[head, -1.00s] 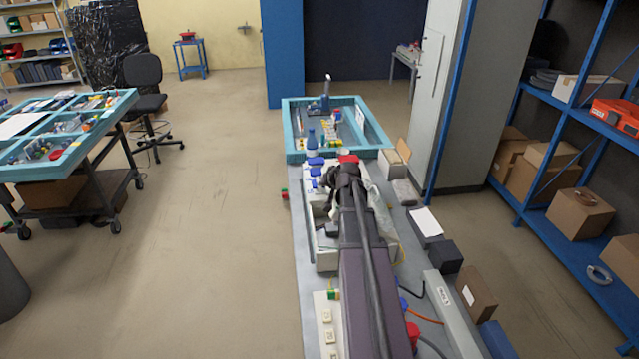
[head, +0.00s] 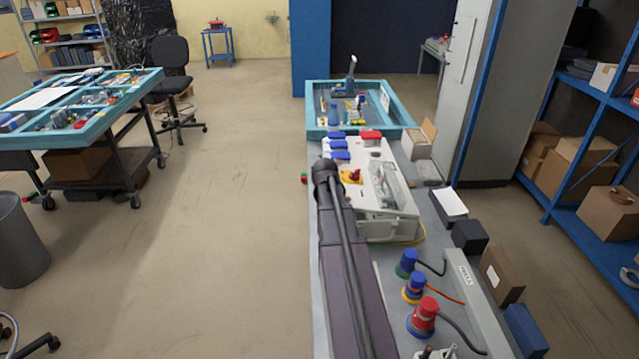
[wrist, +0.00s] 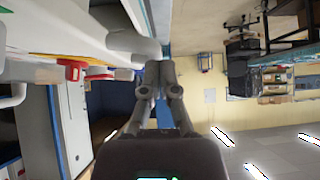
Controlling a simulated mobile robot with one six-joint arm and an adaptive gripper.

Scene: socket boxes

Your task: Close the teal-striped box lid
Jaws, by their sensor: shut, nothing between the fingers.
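A white socket box (head: 393,224) stands on the grey bench. A clear hinged cover (head: 386,183) shows on its right part, with blue sockets (head: 337,146), a red socket (head: 371,138) and a red knob on yellow (head: 354,175) nearby. I cannot make out a teal stripe on it, or tell how its lid stands. My arm runs along the box's left side and hides part of it; my gripper is hidden in the head view. In the wrist view my gripper (wrist: 160,70) is shut and empty, beside white parts of the box at left.
A teal tray (head: 313,121) with tools stands at the bench's far end. Green, blue and red plugs (head: 423,315) with cables stand on the near right. Cartons and dark boxes (head: 470,236) line the right edge.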

